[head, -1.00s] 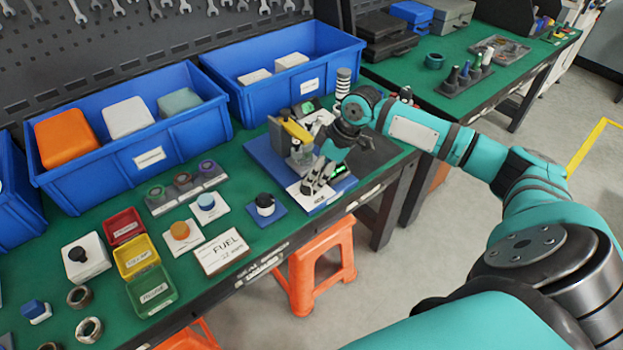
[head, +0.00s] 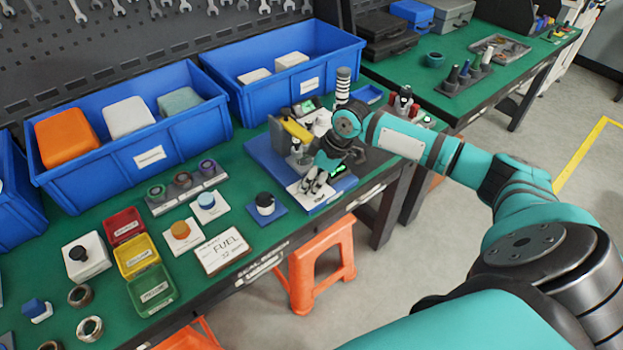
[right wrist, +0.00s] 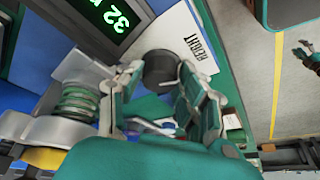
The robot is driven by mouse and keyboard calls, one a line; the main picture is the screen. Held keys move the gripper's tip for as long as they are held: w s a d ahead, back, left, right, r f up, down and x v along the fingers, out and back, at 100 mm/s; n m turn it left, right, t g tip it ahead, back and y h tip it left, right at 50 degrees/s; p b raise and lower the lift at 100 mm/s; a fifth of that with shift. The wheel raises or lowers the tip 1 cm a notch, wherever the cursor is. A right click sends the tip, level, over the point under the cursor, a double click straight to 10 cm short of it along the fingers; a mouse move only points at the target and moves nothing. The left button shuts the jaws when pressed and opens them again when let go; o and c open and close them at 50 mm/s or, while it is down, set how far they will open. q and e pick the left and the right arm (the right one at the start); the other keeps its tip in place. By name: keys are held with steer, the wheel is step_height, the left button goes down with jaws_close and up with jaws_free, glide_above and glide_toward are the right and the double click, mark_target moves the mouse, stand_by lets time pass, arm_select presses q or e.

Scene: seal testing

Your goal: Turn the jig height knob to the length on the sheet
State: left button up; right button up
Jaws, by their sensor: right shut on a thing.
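The seal jig, with a blue base (head: 262,160) and a yellow part (head: 297,130), stands near the table's right end. Its dark round height knob (right wrist: 160,68) sits on a white panel marked HEIGHT (right wrist: 198,50). My right gripper (head: 316,186) is shut on this knob; in the right wrist view its fingers (right wrist: 158,80) are on either side of it. The green display (right wrist: 118,14) reads 32, with the rest cut off. The FUEL sheet (head: 222,250) has a small second line that looks like 32 mm. My left gripper (right wrist: 308,55) appears small at the right wrist view's edge, its state unclear.
A black-capped part on a blue pad (head: 265,206) stands left of the jig. Blue bins (head: 150,158) line the back. Red, yellow and green trays (head: 150,290) are front left. An orange stool (head: 322,260) stands below the table's front edge.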

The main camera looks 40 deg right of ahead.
steer(key=shift+r+m+p, duration=0.3)
steer(key=shift+m+p, duration=0.1)
steer(key=shift+p, duration=0.6)
steer(key=shift+f+m+p, duration=0.2)
steer(key=shift+m+p, duration=0.15)
steer(key=shift+m, duration=0.05)
steer(key=shift+f+t, duration=0.1)
steer(key=shift+t, duration=0.2)
steer(key=o, duration=0.9)
steer(key=shift+r, duration=0.2)
steer(key=v, duration=1.1)
steer(key=shift+s+a+r, duration=0.15)
steer(key=shift+r, duration=0.25)
